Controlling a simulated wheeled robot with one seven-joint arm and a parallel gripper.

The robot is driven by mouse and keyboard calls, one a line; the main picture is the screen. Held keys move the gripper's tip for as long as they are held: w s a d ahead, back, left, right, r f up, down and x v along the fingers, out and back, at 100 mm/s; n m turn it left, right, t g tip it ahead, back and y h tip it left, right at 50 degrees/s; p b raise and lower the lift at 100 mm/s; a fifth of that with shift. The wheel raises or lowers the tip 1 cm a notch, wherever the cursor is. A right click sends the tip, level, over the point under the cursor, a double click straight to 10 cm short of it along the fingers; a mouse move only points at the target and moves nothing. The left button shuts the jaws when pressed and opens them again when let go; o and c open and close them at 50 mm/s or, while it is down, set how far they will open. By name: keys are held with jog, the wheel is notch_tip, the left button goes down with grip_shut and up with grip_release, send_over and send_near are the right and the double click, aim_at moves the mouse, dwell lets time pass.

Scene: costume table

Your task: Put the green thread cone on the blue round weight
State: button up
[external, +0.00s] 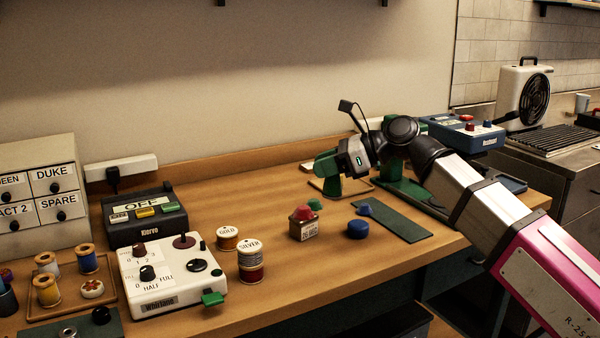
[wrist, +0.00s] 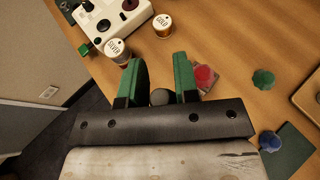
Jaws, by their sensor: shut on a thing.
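My gripper (external: 330,168) has green fingers and is held above the far part of the table. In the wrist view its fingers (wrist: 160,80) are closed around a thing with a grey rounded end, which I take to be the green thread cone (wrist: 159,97). The fingers hide most of it, and its green is hard to tell from theirs. The blue round weight (external: 357,229) stands on the bare wood near the front edge, below and right of my gripper in the external view. Nothing is on top of it. I cannot make it out in the wrist view.
A red-topped box (external: 303,228), a small green lobed piece (external: 315,205) and a blue lobed piece (external: 364,210) stand near the weight.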

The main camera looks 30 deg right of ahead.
jog(key=s, duration=0.1)
jog(key=s+d, duration=0.1)
jog(key=s, duration=0.1)
jog(key=shift+s+d+f, duration=0.15)
jog(key=shift+s, duration=0.05)
jog(key=w+d+f, duration=0.2)
jog(key=d, duration=0.1)
jog(key=w+d+f, duration=0.2)
jog(key=d, duration=0.1)
jog(key=w+d+f, duration=0.2)
jog(key=d, duration=0.1)
jog(key=shift+w+f, duration=0.35)
jog(key=shift+w, duration=0.05)
send_over(351, 222)
jog(key=shift+s+f, duration=0.15)
jog(key=shift+f, duration=1.9)
jog(key=o, duration=0.9)
jog(key=shift+f, duration=0.1)
